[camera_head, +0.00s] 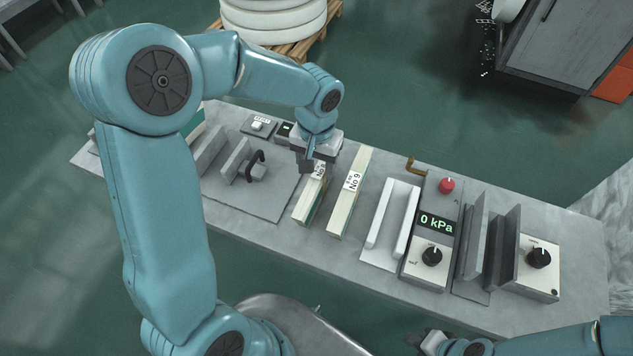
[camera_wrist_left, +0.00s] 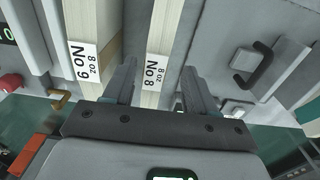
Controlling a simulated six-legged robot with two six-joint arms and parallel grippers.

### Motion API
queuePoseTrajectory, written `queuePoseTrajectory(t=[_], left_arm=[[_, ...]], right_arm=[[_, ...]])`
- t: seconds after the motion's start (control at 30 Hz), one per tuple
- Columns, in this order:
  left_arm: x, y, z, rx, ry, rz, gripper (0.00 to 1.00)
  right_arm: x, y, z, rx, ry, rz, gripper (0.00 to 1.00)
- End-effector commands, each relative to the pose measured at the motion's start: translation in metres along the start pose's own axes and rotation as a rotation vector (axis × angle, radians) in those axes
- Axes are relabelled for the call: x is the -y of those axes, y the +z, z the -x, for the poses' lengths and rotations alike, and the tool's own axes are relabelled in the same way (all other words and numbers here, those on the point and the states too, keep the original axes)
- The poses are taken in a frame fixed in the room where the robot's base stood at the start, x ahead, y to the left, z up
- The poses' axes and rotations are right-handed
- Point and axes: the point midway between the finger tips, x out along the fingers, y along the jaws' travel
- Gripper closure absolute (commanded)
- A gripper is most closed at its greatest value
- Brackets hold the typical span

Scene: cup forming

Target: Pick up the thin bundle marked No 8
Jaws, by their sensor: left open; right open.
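The thin cream bundle labelled No 8 (camera_head: 309,206) lies on the grey bench, its label partly behind my left gripper in the head view. In the left wrist view, this bundle (camera_wrist_left: 170,30) shows its "8 oz No 8" label between my two fingers. My left gripper (camera_head: 311,161) is open over the label end of the bundle; its fingers appear one on each side, and I cannot tell whether they touch it. A wider bundle labelled No 9 (camera_head: 346,205) lies beside it, also in the left wrist view (camera_wrist_left: 95,25). My right gripper (camera_head: 427,340) is open and empty at the bottom edge.
Right of the bundles stand a white two-walled holder (camera_head: 393,222), a panel reading 0 kPa (camera_head: 436,223) with a red button, and grey upright plates (camera_head: 503,245). Left of them is a grey clamp fixture (camera_head: 245,162) with a dark handle. The bench front near the bundles is clear.

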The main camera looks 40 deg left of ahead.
Motion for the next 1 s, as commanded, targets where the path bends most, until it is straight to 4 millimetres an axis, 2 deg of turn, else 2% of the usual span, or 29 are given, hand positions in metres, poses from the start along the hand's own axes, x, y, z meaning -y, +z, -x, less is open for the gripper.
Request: queuePoseTrajectory(t=[0.07, 0.23, 1.0], left_arm=[[-0.0001, 0.0, 0.0, 0.0, 0.0, 0.0, 0.44], [-0.0002, 0.0, 0.0001, 0.0, 0.0, 0.0, 0.99], [-0.0001, -0.0002, 0.0008, -0.001, 0.0, 0.0, 1.0]], right_arm=[[-0.0001, -0.0001, -0.0001, 0.0, 0.0, 0.0, 0.57], [-0.0001, -0.0003, -0.0002, -0.001, 0.0, 0.0, 0.57], [0.0, -0.0002, 0.0, 0.0, 0.0, 0.0, 0.57]])
